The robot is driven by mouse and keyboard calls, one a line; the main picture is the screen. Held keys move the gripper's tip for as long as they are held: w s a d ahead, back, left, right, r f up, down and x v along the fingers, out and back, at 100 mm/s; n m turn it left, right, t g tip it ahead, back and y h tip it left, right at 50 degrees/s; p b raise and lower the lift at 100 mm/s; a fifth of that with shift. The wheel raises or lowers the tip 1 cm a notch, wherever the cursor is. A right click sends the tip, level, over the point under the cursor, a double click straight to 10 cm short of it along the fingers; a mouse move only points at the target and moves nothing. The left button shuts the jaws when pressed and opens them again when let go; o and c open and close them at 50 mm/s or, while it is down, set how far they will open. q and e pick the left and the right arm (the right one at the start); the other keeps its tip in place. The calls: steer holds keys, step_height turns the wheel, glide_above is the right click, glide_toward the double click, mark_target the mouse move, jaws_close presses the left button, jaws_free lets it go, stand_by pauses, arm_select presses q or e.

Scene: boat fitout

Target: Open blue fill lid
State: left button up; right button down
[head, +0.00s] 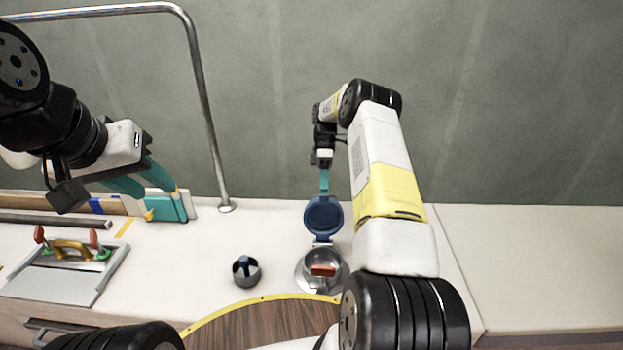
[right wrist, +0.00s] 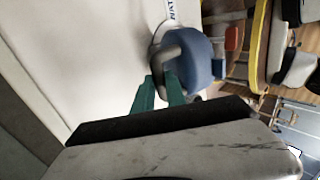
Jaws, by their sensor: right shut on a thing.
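The blue fill lid (head: 323,217) stands raised, nearly upright, at the back of a round metal fill fitting (head: 303,276) on the white deck. The fitting's mouth is uncovered, and an orange-red piece (head: 322,270) shows in it. My right gripper (head: 324,186) is at the lid's upper edge. In the right wrist view its teal fingers (right wrist: 166,88) are shut on the lid's grey rim or tab, beside the blue face (right wrist: 200,58); the exact contact is partly hidden. My left gripper (head: 160,194) is open, its teal fingers apart, over the left of the deck.
A dark cup (head: 246,271) stands left of the fitting. A metal rail (head: 207,120) rises from the deck. The deck at right (head: 530,260) is clear.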

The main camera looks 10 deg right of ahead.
steer(key=shift+w+d+f+g, duration=0.2)
steer(key=shift+w+f+g, duration=0.1)
steer(key=shift+w+f, duration=0.15)
steer(key=shift+d, duration=0.1)
steer(key=c, duration=1.6)
jaws_free()
steer(key=shift+o, duration=1.2)
steer(key=shift+w+f, duration=0.1)
steer(key=shift+f, duration=0.05)
steer(key=s+a+r, duration=0.2)
steer(key=s, duration=0.5)
steer(key=s+a+r, duration=0.3)
steer(key=s, duration=0.5)
steer(key=shift+s+a, duration=0.15)
steer(key=shift+a, duration=0.2)
steer(key=shift+r, duration=0.1)
